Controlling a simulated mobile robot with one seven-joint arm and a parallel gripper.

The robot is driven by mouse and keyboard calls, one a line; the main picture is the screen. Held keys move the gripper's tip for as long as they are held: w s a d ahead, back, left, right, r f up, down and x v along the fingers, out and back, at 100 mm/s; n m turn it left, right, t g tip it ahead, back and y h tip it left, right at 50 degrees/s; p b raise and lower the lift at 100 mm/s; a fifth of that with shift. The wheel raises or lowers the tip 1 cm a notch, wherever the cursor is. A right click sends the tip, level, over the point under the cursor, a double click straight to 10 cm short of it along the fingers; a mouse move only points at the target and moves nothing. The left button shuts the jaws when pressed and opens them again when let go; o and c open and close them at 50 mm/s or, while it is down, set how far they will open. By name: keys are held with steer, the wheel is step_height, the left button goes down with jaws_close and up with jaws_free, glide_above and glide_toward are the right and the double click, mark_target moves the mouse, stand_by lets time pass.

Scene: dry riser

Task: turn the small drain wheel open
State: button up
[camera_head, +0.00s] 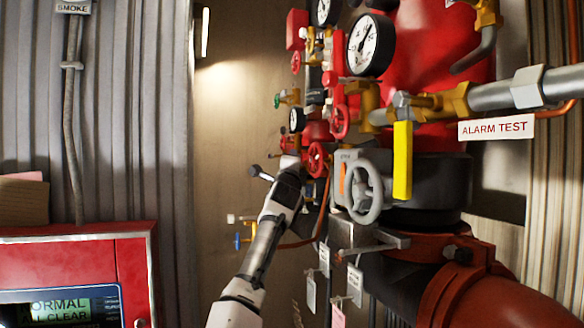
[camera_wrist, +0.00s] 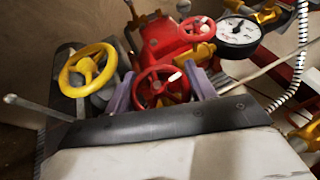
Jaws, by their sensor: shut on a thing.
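A small red handwheel (camera_wrist: 161,73) sits between the two fingers of my gripper (camera_wrist: 162,90) in the wrist view, one finger at each side of its rim. The gripper is shut on this wheel. No label names it as the drain wheel. In the head view, my gripper (camera_head: 291,163) is in front of the lower valves, beside a red handwheel (camera_head: 316,159). Its fingertips are not clear there. How far the held wheel is turned cannot be told.
A yellow handwheel (camera_wrist: 88,69) is close left of my gripper. Another red wheel (camera_wrist: 197,27) and a gauge (camera_wrist: 238,33) are beyond it. A large grey handwheel (camera_head: 363,192) and a yellow lever (camera_head: 402,160) stand to the right. A red panel (camera_head: 127,262) is lower left.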

steer(key=shift+f+n+g+y, duration=0.15)
steer(key=shift+n+g+y, duration=0.15)
steer(key=shift+n+g, duration=0.55)
steer(key=shift+m+g, duration=0.25)
steer(key=o, duration=1)
steer(key=shift+s+f+b, duration=0.25)
steer(key=shift+s+b, duration=0.2)
steer(key=shift+b, duration=0.15)
steer(key=s+a+f+b, duration=0.1)
steer(key=s+b, duration=0.6)
steer(key=s, duration=0.5)
steer(key=shift+s+b, duration=0.3)
steer(key=shift+s, duration=0.1)
steer(key=shift+a, duration=0.1)
